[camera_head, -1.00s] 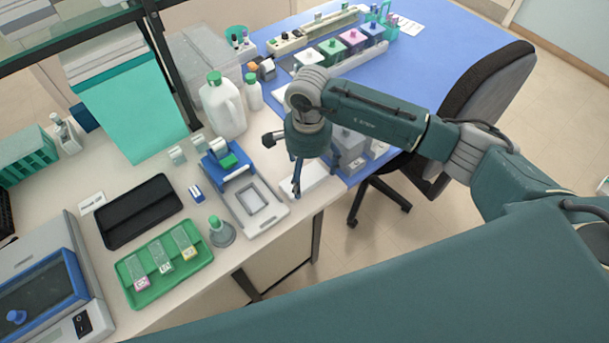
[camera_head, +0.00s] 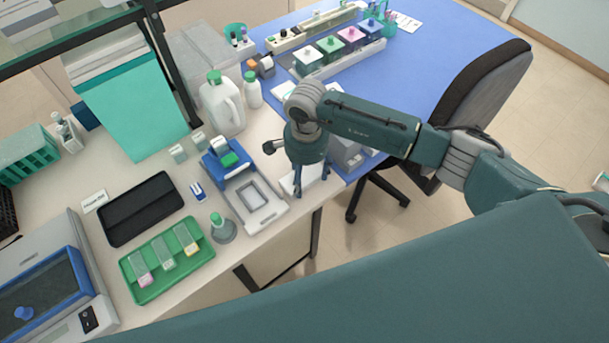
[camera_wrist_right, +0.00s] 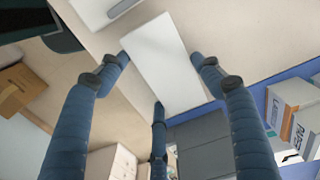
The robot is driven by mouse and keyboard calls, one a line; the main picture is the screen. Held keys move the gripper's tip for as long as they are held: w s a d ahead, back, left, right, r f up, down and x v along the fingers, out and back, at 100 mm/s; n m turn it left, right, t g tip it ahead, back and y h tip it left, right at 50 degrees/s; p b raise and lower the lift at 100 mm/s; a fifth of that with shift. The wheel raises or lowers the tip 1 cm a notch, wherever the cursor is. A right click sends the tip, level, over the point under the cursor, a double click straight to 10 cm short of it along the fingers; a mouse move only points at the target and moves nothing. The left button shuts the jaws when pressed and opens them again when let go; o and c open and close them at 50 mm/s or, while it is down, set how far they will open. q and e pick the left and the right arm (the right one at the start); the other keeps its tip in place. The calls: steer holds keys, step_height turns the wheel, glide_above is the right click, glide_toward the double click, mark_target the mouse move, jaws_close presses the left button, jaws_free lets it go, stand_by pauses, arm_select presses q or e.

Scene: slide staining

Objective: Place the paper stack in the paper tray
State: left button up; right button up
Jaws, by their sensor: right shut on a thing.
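The paper stack is a white flat block (camera_wrist_right: 163,62) that lies between the fingers of my right gripper in the right wrist view. In the head view its white edge (camera_head: 291,184) shows at the front of the pale bench, partly hidden by the gripper. My right gripper (camera_head: 311,187) points down over it and is shut on it; its fingers also show in the wrist view (camera_wrist_right: 167,59). A grey unit (camera_head: 347,153) stands just right of the gripper, half hidden by my arm; I cannot tell whether it is the paper tray. My left gripper is not in view.
A white and blue device (camera_head: 256,206) stands just left of the gripper. A green slide tray (camera_head: 152,294), a black tray (camera_head: 143,208) and a white jug (camera_head: 221,105) are farther left. Staining jars stand on the blue mat (camera_head: 440,65). A black chair (camera_head: 485,90) is at the right.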

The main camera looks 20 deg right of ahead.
mark_target(308, 180)
step_height(308, 180, up, 20)
steer(key=b, duration=0.6)
steer(key=shift+s+d+f+n+b, duration=0.15)
steer(key=shift+s+f+n+b, duration=0.15)
steer(key=shift+n+b, duration=0.15)
steer(key=s+d+f+n+b, duration=0.1)
steer(key=s+d+f+n, duration=0.1)
steer(key=n, duration=0.4)
steer(key=s+f, duration=0.1)
steer(key=s, duration=0.1)
steer(key=shift+s+b, duration=0.35)
steer(key=shift+s, duration=0.05)
arm_select(q)
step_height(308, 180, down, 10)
steer(key=b, duration=0.1)
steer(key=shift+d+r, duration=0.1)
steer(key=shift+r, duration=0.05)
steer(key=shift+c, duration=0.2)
arm_select(e)
steer(key=s+d+f+n, duration=0.1)
steer(key=s+f+n, duration=0.2)
steer(key=s+n, duration=0.4)
steer(key=shift+d, duration=0.25)
